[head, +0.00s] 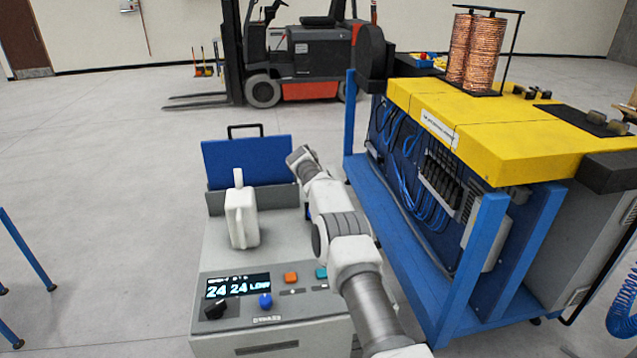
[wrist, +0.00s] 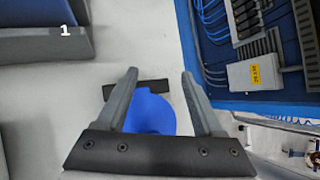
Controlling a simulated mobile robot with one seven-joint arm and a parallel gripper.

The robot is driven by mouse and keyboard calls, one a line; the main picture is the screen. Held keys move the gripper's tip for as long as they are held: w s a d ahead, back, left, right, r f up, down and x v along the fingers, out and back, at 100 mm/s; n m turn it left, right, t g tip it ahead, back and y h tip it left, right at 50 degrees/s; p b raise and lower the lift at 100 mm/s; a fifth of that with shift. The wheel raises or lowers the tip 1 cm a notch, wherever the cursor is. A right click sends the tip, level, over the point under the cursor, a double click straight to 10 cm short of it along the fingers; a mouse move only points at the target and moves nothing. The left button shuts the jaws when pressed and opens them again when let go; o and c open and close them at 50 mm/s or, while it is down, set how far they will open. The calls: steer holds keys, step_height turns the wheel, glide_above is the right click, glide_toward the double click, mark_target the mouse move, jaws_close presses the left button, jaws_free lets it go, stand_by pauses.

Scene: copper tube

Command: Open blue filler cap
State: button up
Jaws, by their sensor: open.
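The blue filler cap (wrist: 150,112) shows in the wrist view as a rounded blue piece against a dark bar (wrist: 155,86) on a pale surface. My gripper (wrist: 159,75) is open, with one finger on each side of the cap in this view. The gripper's dark base hides the cap's near edge. I cannot tell whether the fingers touch the cap or how high above it they are. In the head view my arm hides most of that spot; only a small blue patch (head: 308,213) shows beside it.
The grey machine (head: 222,262) has a display, knobs and buttons in front. A white jug (head: 241,218) stands on it, with a blue panel (head: 247,158) behind. A blue-framed bench (head: 450,265) with a yellow top stands close on the right. A forklift (head: 300,55) is far back.

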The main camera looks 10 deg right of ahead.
steer(key=shift+v, duration=0.8)
steer(key=b+v, duration=0.1)
steer(key=v, duration=1.4)
steer(key=shift+s+r+b, duration=0.2)
steer(key=shift+s+b, duration=0.05)
steer(key=shift+b, duration=0.1)
steer(key=shift+s+a, duration=0.1)
steer(key=shift+a, duration=0.1)
